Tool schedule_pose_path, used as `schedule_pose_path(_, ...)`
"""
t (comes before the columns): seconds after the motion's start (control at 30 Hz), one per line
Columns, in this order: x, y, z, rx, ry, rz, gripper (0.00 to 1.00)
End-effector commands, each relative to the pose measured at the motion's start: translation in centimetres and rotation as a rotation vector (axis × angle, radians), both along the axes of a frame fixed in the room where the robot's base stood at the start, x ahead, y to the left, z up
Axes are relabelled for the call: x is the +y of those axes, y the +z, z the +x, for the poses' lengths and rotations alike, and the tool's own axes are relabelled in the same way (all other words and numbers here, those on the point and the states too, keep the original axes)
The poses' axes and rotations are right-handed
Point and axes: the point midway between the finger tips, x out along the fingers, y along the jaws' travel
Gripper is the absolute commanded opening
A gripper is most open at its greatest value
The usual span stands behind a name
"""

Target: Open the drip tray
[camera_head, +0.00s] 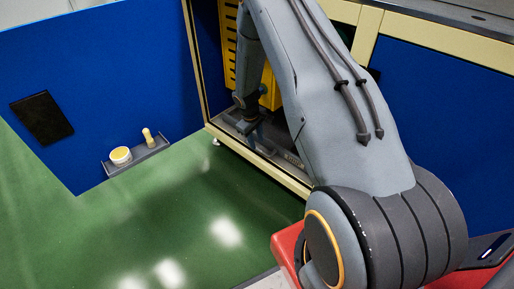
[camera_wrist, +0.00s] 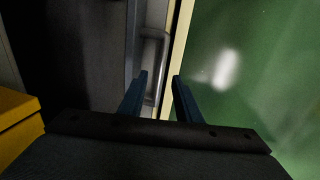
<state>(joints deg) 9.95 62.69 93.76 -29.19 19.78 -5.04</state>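The drip tray appears to be the grey drawer-like part (camera_head: 288,158) low in the cabinet, just inside its cream bottom frame. In the wrist view a grey front (camera_wrist: 112,50) carries a pale bar handle (camera_wrist: 164,60). My gripper (camera_wrist: 160,76) is open, with two dark blue fingers apart. The handle lies ahead of and partly between the fingertips; I cannot tell whether they touch it. In the head view my gripper (camera_head: 247,127) is small and dark, down inside the cabinet opening. My arm hides part of the tray.
A yellow slotted part (camera_head: 229,50) stands inside the cabinet, and a yellow block (camera_wrist: 18,125) is close at left in the wrist view. The cabinet's cream frame (camera_head: 262,165) borders open green floor (camera_head: 150,225). A blue panel (camera_head: 100,80) carries a small shelf (camera_head: 136,155).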

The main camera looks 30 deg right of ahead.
Motion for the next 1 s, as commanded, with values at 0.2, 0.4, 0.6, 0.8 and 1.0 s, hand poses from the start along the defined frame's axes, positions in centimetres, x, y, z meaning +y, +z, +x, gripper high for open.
schedule_pose_path(0.2,-0.5,-3.1,0.2,0.002,0.000,0.000,0.31)
schedule_pose_path(0.4,-0.7,-3.8,0.3,0.000,0.000,0.000,0.31)
schedule_pose_path(0.6,-0.7,-3.8,0.3,0.000,0.000,0.000,0.31)
schedule_pose_path(0.8,-0.7,-3.8,0.2,0.001,0.000,0.000,0.01)
schedule_pose_path(1.0,-0.7,-3.8,0.2,0.001,0.000,0.001,0.00)
